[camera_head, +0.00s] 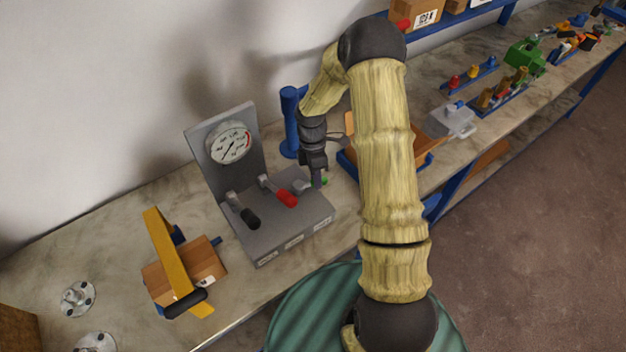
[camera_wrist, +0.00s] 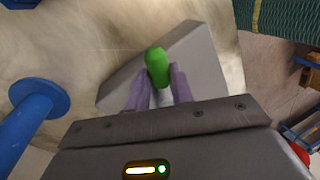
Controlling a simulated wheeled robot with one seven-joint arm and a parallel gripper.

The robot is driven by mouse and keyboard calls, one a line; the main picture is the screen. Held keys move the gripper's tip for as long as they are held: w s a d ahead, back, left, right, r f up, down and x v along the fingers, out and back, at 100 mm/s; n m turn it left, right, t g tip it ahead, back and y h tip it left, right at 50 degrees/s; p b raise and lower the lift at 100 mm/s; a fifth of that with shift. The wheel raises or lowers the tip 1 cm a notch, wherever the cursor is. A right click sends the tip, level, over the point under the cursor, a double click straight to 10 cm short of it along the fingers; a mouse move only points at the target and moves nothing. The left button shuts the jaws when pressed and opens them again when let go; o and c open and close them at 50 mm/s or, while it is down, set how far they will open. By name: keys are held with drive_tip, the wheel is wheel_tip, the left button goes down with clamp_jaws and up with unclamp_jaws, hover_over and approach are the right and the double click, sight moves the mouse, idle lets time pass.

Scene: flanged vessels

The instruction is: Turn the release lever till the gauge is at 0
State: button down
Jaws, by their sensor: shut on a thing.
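A grey panel unit (camera_head: 285,233) stands on the bench with a round white gauge (camera_head: 231,143) on its upright plate. The gauge's dark needle seems to point to the lower left; its numbers are too small to read. Three levers rise from its base: one with a black grip (camera_head: 249,217), one with a red grip (camera_head: 286,199) and one with a green grip (camera_head: 324,181). My gripper (camera_head: 317,180) is shut on the green grip at the right end. In the wrist view the green grip (camera_wrist: 157,66) sits between my two fingers (camera_wrist: 158,88). The labels on the base are unreadable.
A blue post (camera_head: 290,120) stands close behind my gripper. A cardboard box with a yellow bar (camera_head: 165,245) lies left of the unit. Flanged metal parts (camera_head: 78,298) are at the far left. Several fittings and a blue-edged tray (camera_head: 347,162) are to the right.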

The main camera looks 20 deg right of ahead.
drive_tip(key=shift+w+n, duration=0.3)
drive_tip(key=shift+n, duration=0.2)
drive_tip(key=shift+r, duration=0.1)
drive_tip(key=c, duration=1.2)
unclamp_jaws()
drive_tip(key=b+v, duration=0.3)
drive_tip(key=v, duration=1.4)
drive_tip(key=shift+a, duration=0.25)
drive_tip(key=shift+r, duration=0.15)
